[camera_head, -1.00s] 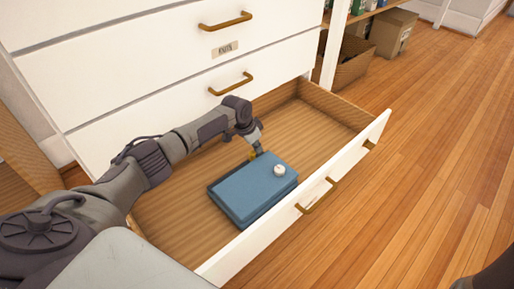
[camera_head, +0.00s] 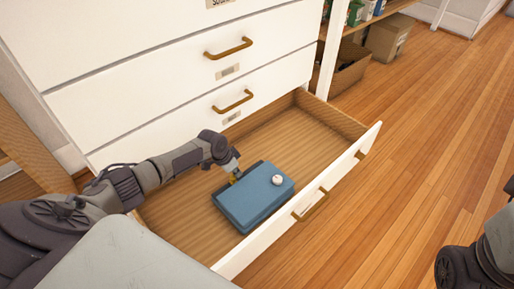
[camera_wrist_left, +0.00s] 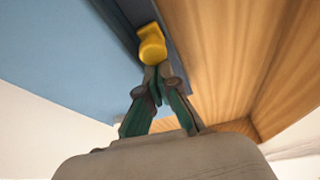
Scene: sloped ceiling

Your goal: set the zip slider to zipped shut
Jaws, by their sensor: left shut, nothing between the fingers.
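A blue flat case (camera_head: 245,207) with a dark rim lies in the open drawer. The yellow zip slider (camera_head: 232,180) sits at its back edge, about midway along. In the left wrist view the slider (camera_wrist_left: 152,47) is a rounded yellow tab on the dark band beside the blue face (camera_wrist_left: 70,60). My left gripper (camera_head: 234,172) is at that back edge. In the wrist view its fingertips (camera_wrist_left: 157,70) are together, empty, and right against or just beside the tab; I cannot tell whether they touch. My right gripper is not in view.
The drawer (camera_head: 180,215) is pulled out, with bare wooden floor around the case. A small white ball-like knob (camera_head: 277,180) is on the case top. The drawer front (camera_head: 340,172) has brass handles. White closed drawers (camera_head: 170,95) rise behind. Cardboard boxes (camera_head: 390,38) stand at the back.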

